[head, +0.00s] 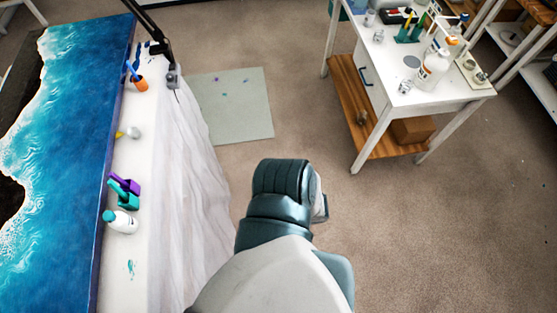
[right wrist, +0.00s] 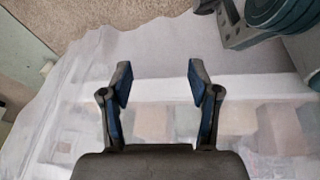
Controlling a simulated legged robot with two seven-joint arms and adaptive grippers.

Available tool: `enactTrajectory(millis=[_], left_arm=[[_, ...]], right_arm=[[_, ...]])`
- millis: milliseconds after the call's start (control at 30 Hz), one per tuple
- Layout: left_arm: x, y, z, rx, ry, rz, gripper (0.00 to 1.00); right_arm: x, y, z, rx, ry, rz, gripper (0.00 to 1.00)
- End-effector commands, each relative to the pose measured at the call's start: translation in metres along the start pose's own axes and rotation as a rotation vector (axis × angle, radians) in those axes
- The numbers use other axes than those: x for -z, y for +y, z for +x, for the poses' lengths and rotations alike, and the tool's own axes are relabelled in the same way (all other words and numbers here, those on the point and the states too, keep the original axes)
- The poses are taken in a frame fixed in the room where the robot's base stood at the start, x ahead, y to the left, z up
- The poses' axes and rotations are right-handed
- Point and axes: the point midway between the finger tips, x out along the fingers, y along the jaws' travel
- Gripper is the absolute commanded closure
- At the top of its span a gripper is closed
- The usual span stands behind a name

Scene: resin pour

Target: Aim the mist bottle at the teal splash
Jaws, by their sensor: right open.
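A white bottle with a teal top (head: 122,222) is on the white-covered strip beside the ocean-coloured panel in the head view; I cannot tell for sure whether it is the mist bottle. A small teal splash (head: 130,269) marks the white cover below it in the picture. My right gripper (right wrist: 160,82) is open in the right wrist view, with nothing between its fingers, over pale draped cloth (right wrist: 160,60). Neither bottle nor splash shows there. In the head view an arm of mine rises at the bottom centre, its gripper hidden. My left gripper is not in view.
Teal and purple containers (head: 124,191) stand close above the bottle, with an orange cup of tools (head: 138,84) farther up. The blue panel (head: 65,130) fills the left side. A white cart (head: 450,98) with bottles stands at right. Open carpet (head: 400,240) lies between.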

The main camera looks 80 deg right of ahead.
Motion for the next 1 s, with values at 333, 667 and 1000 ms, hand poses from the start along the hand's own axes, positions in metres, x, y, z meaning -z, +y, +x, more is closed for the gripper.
enactTrajectory(millis=[333,667,1000], left_arm=[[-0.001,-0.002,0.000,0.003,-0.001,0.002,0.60],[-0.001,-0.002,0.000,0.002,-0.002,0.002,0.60],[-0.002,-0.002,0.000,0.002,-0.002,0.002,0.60]], right_arm=[[-0.101,-0.096,-0.004,0.091,-0.242,-0.025,0.39],[-0.101,-0.095,-0.004,0.090,-0.241,-0.024,0.39],[-0.101,-0.095,-0.004,0.090,-0.241,-0.024,0.39]])
